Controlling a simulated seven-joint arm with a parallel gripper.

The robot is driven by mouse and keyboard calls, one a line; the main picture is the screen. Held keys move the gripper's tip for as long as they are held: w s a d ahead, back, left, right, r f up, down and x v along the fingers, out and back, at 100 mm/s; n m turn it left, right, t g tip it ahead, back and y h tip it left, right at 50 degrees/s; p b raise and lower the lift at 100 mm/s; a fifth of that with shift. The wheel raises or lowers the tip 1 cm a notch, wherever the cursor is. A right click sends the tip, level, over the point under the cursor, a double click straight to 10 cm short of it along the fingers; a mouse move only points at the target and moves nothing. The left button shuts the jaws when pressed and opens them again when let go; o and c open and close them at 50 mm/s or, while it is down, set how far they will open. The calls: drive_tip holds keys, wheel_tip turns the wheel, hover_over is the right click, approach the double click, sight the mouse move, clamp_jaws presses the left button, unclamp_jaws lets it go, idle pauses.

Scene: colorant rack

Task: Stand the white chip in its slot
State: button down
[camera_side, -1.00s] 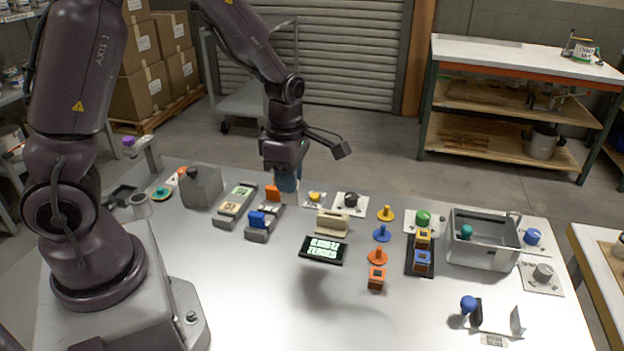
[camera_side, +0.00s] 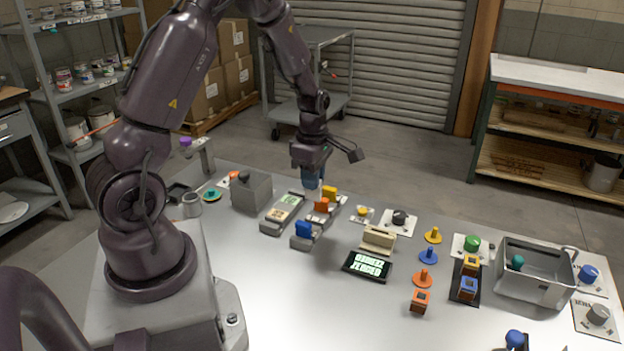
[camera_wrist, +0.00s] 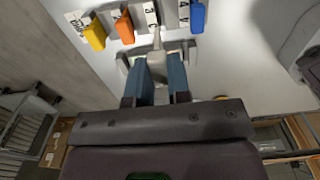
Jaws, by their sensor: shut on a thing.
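My gripper (camera_side: 313,181) hangs just behind the small grey slotted rack (camera_side: 306,241), fingers pointing down. In the wrist view its blue fingers (camera_wrist: 160,68) are shut on a pale, narrow piece, the white chip (camera_wrist: 157,42), which is mostly hidden between them. The rack holds a yellow chip (camera_side: 329,192), an orange chip (camera_side: 321,206) and a blue chip (camera_side: 303,229), all upright. They also show at the top of the wrist view. A gap with number labels lies between the orange and blue chips there. I cannot tell whether the white chip touches the rack.
A grey tray with cards (camera_side: 283,209) lies close left of the rack, and a grey box (camera_side: 251,190) stands beyond it. A display (camera_side: 368,266), several coloured pegs and a metal bin (camera_side: 534,273) stand to the right.

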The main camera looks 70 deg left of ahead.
sight(313, 197)
drive_tip(key=shift+f, duration=0.1)
drive_tip(key=shift+f, duration=2.6)
drive_tip(key=shift+f, duration=0.35)
drive_tip(key=shift+f, duration=0.45)
drive_tip(key=shift+f, duration=0.25)
drive_tip(key=shift+f, duration=0.25)
idle(0.4)
drive_tip(key=c, duration=0.7)
unclamp_jaws()
drive_tip(key=shift+o, duration=0.2)
